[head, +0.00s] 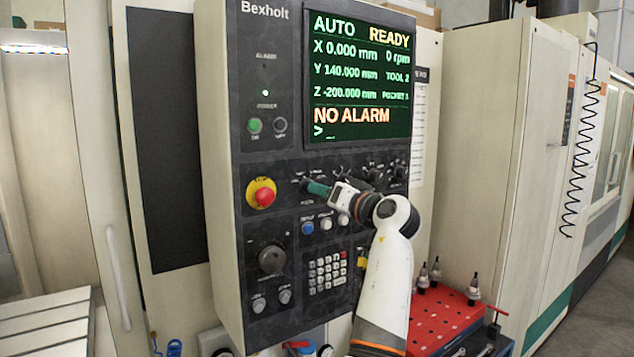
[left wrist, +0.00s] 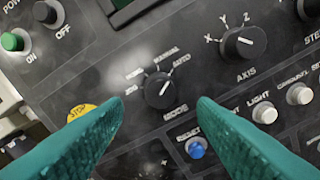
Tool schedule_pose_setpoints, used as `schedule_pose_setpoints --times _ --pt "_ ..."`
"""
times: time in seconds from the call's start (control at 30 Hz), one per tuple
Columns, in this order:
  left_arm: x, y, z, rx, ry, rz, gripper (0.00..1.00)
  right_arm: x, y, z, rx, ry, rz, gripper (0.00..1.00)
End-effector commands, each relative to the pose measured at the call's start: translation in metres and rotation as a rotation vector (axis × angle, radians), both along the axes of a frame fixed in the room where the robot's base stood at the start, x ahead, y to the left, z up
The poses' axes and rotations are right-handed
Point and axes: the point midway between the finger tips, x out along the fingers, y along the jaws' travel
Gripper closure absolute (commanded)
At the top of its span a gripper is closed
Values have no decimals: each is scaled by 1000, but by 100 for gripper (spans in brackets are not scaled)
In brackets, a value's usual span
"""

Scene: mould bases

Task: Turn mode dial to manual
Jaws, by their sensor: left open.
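The black mode dial (left wrist: 158,90) sits on the dark control panel, with labels around it including MANUAL and AUTO. Its white pointer line slants to the upper right, toward AUTO. The screen (head: 358,75) reads AUTO, READY and NO ALARM. My left gripper (head: 317,188) is in front of the dial row, with green fingers. In the left wrist view the open fingers (left wrist: 158,108) stand either side of the dial, apart from it, with nothing between them but the dial beyond. In the head view the dial is mostly hidden by the fingers. My right gripper is out of view.
A red emergency stop button (head: 264,196) on a yellow base is left of my gripper. The axis dial (left wrist: 243,42) is to the right of the mode dial. A blue reset button (left wrist: 196,150) sits below. A red tool rack (head: 440,312) stands at lower right.

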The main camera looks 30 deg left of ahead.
Motion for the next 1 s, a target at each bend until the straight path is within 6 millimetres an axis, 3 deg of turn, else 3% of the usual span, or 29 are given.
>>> schedule_pose_setpoints --times 0.1,0.3,0.67,0.93,1.0 --pt "8 20 4 0 2 0 47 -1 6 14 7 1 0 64" --pt "17 39 1 0 1 -2 47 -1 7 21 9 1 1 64" --pt "19 43 -1 -1 0 -3 47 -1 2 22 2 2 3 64" --pt "19 43 0 0 0 -4 92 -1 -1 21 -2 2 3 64" --pt "19 43 -1 0 0 -4 92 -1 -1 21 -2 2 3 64"
